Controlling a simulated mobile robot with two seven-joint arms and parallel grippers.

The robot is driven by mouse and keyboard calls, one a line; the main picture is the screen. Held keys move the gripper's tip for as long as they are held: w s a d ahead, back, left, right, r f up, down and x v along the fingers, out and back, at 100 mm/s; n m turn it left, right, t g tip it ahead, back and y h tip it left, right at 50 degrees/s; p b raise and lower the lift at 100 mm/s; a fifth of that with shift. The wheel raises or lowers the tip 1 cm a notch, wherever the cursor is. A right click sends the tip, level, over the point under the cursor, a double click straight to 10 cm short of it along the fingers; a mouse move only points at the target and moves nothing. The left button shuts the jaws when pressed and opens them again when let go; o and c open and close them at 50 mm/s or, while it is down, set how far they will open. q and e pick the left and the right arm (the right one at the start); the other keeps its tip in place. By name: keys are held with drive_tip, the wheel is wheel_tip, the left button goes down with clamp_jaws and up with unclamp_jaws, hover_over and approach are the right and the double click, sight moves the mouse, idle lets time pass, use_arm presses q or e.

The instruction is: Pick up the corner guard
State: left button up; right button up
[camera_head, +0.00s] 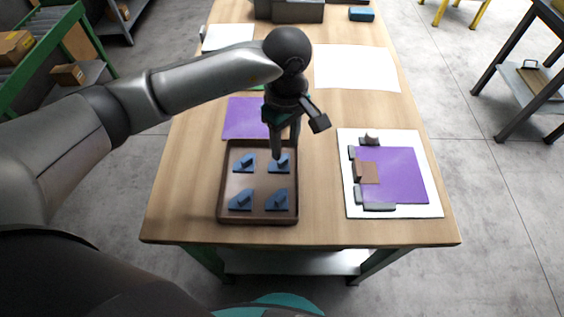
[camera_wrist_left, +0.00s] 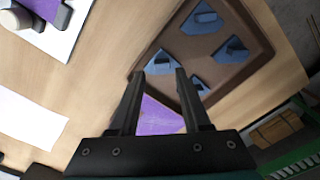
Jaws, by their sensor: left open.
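Several blue corner guards lie in a brown tray (camera_head: 222,190) on the wooden table: far left (camera_head: 243,163), far right (camera_head: 285,166), near left (camera_head: 240,201) and near right (camera_head: 277,201). My left gripper (camera_head: 277,152) points down over the far right guard and partly covers it. In the left wrist view, that corner guard (camera_wrist_left: 160,64) shows between the tips of the open, empty left gripper (camera_wrist_left: 160,74). Whether the tips touch it, I cannot tell. The other guards show farther over in the tray (camera_wrist_left: 256,78). My right gripper is not in view.
A purple sheet (camera_head: 243,118) lies behind the tray. At right, a white board (camera_head: 432,207) holds a purple sheet (camera_head: 402,173), dark corner pieces and a brown block (camera_head: 367,172). White paper (camera_head: 355,67) and grey boxes (camera_head: 297,11) are farther back. Bare wood separates tray and board.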

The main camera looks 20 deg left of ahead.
sight(284, 161)
use_arm(q)
wheel_tip(284, 161, down, 5)
drive_tip(key=shift+s+a, duration=0.1)
drive_tip(key=shift+a, duration=0.05)
drive_tip(key=shift+c, duration=0.4)
clamp_jaws()
